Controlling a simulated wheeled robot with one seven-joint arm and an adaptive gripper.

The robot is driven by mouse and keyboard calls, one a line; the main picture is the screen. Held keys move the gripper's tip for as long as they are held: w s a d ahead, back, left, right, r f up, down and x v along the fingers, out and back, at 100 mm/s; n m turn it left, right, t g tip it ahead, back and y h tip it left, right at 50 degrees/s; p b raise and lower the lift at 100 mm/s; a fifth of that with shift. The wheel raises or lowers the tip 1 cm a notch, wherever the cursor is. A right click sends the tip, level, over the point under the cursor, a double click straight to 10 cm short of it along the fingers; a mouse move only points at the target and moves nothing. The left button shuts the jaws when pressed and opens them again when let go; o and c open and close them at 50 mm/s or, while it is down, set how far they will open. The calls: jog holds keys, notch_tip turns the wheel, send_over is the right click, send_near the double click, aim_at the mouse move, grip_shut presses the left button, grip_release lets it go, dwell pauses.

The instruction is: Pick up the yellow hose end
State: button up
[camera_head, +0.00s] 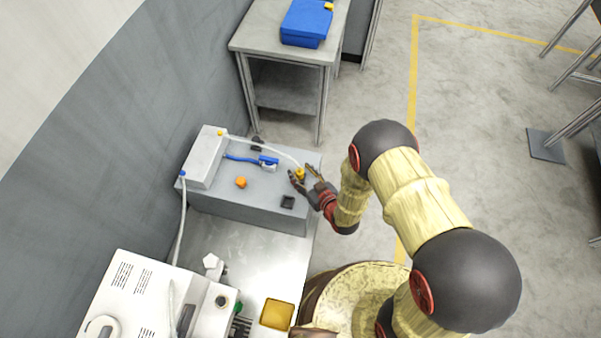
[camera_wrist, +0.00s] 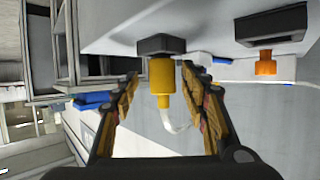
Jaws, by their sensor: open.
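The yellow hose end (camera_head: 300,173) is near the right end of the grey box's top in the head view, with a pale hose running left from it. In the wrist view the yellow hose end (camera_wrist: 160,79) is a yellow cylinder against a dark square block (camera_wrist: 161,44), its white hose (camera_wrist: 172,121) curving away. My gripper (camera_head: 305,174) is open, and it shows in the wrist view (camera_wrist: 166,85) with a finger on each side of the hose end. Gaps show on both sides, so the fingers appear not to touch it.
The grey box (camera_head: 252,206) also carries an orange knob (camera_head: 240,182), a blue connector (camera_head: 268,162) and a black square block (camera_head: 288,202). A white unit (camera_head: 205,157) stands at its left. A yellow tray (camera_head: 277,314) and a white machine (camera_head: 130,295) are nearer.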

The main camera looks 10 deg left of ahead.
aim_at(298, 169)
jog(key=x, duration=0.1)
jog(key=b+x, duration=0.1)
jog(key=x, duration=0.3)
jog(key=shift+a+r+b, duration=0.2)
jog(key=shift+r+b, duration=0.15)
jog(key=c, duration=1.2)
grip_shut()
